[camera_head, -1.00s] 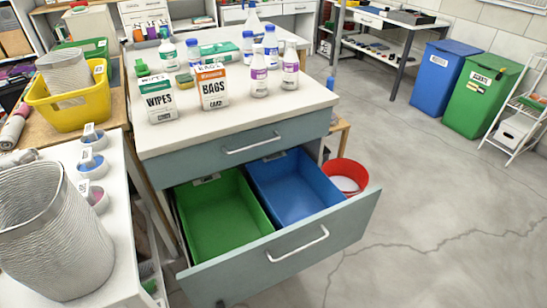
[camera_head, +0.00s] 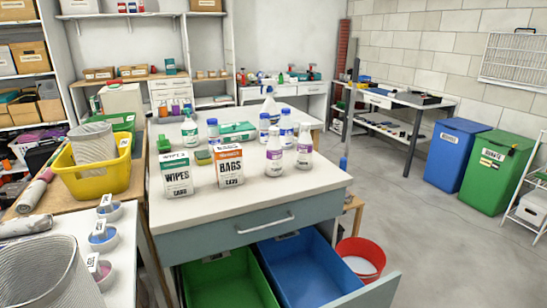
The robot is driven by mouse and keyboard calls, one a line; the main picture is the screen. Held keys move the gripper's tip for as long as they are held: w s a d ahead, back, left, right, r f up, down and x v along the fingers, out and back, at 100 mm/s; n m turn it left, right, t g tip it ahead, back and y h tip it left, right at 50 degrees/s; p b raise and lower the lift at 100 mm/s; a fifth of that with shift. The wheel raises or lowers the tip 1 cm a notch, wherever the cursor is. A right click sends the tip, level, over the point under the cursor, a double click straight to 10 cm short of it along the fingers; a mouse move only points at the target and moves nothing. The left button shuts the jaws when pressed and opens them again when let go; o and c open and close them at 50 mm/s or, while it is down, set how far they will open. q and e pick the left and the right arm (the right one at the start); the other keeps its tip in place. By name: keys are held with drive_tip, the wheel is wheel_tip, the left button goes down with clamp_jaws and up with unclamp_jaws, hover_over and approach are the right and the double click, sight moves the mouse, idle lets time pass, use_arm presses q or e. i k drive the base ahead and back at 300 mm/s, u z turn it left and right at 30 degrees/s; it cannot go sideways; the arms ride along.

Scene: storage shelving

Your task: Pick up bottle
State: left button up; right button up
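Several bottles stand upright on the white top of the drawer cabinet (camera_head: 240,200). A bottle with a purple label (camera_head: 275,152) stands near the right front, and a similar one (camera_head: 304,146) stands right of it. A blue-capped bottle (camera_head: 286,127) and another (camera_head: 264,128) stand behind them. At the left are a green-labelled bottle (camera_head: 189,129) and a blue-capped bottle (camera_head: 213,133). Neither of my grippers is in view.
A wipes box (camera_head: 177,175) and a bags box (camera_head: 229,166) stand at the cabinet's front left. An open drawer below holds a green bin (camera_head: 230,285) and a blue bin (camera_head: 310,270). A red bucket (camera_head: 361,258) is beside it.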

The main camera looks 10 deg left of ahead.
sight(274, 148)
drive_tip(key=u, duration=0.05)
drive_tip(key=k, duration=0.55)
drive_tip(key=z, duration=0.7)
drive_tip(key=i, duration=1.45)
drive_tip(key=u, duration=0.9)
drive_tip(key=i, duration=0.6)
drive_tip(key=u, duration=0.7)
